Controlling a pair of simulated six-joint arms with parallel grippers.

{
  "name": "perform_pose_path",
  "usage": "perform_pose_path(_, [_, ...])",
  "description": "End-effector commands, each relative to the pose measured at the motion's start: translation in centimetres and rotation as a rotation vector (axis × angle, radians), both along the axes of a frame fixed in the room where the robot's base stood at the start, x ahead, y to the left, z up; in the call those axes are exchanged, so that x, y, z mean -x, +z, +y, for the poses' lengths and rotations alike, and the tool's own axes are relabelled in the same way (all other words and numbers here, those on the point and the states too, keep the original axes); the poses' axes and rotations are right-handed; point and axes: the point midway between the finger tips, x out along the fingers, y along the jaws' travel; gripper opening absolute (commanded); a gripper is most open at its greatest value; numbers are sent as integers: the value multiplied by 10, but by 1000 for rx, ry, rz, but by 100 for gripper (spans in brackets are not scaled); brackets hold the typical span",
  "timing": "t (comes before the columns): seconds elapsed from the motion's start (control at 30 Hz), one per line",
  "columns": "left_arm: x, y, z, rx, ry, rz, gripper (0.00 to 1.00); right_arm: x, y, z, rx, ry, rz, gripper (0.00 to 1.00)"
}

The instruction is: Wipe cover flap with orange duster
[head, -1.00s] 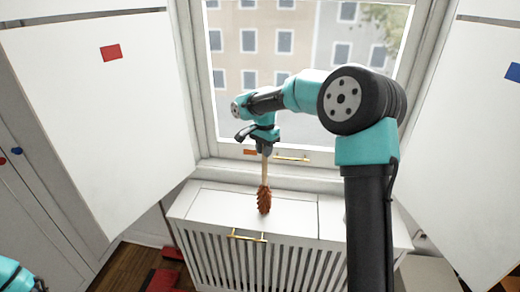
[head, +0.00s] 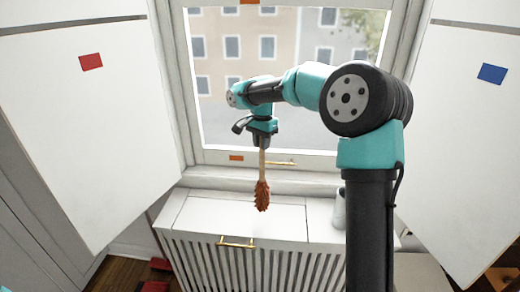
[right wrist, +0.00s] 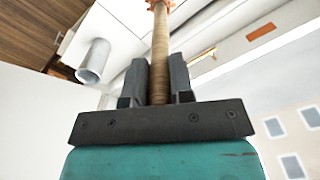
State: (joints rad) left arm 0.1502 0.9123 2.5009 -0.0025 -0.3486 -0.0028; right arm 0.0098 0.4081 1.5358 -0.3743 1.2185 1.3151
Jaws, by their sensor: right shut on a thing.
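The orange duster (head: 262,196) hangs head down on its pale wooden handle (head: 262,163). My right gripper (head: 262,142) is shut on the handle, which also shows between the two dark fingers (right wrist: 158,82) in the right wrist view. The white cover flap (head: 215,214) is the panel in the top of the slatted radiator cover, with a gold handle (head: 237,243) at its front edge. The duster head is over the flap in the head view; I cannot tell whether it touches. My left gripper is out of view.
A grey-white cylinder (head: 339,208) stands on the cover's right part, partly behind my right arm; it also shows in the wrist view (right wrist: 94,61). The window (head: 270,75) is behind. White shutters with red (head: 91,61) and blue (head: 492,73) patches flank it.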

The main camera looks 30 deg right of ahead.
Motion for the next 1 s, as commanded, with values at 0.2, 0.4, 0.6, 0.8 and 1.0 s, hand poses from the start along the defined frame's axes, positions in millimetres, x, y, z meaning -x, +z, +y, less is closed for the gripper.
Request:
perform_pose_path(0.2, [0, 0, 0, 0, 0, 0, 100, 3, 20, -4, -1, -7, -2, 0])
perform_pose_path(0.4, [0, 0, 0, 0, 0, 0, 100, 4, 26, -5, 0, -9, -1, 0])
perform_pose_path(0.6, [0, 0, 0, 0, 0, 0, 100, 4, 26, -5, 0, -9, -1, 0])
perform_pose_path(0.8, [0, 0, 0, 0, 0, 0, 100, 4, 26, -5, 0, -9, -1, 0])
perform_pose_path(1.0, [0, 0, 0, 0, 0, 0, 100, 4, 26, -5, 0, -9, -1, 0])
